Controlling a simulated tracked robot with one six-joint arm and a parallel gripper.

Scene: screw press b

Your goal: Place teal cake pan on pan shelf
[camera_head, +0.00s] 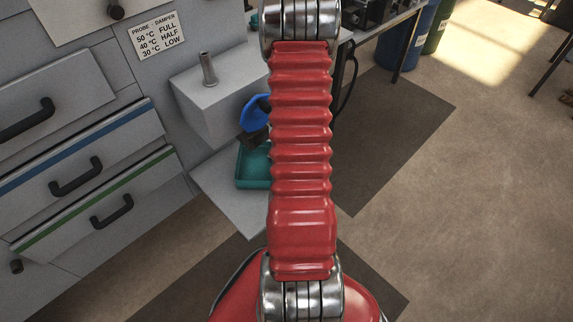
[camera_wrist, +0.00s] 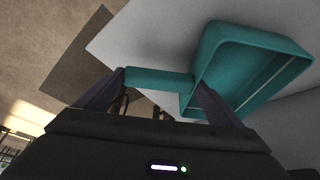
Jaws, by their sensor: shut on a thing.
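The teal cake pan (camera_head: 252,168) is at the pan shelf, partly hidden behind my arm. In the wrist view, the pan (camera_wrist: 207,62) shows its open hollow on the right and a flat teal handle (camera_wrist: 160,80) on the left. My gripper (camera_head: 253,145) is shut on that handle; in the wrist view its fingers (camera_wrist: 160,84) are at the handle's two ends. The pan shelf (camera_head: 218,195) is a pale grey slab low beside the cabinet; it also shows in the wrist view (camera_wrist: 135,40). I cannot tell whether the pan touches it.
A grey block with a metal peg (camera_head: 208,70) stands out just above the shelf. Drawers with black handles (camera_head: 77,177) fill the left. A sign (camera_head: 159,35) is on the cabinet. A blue drum (camera_head: 405,45) stands at the back. The floor on the right is clear.

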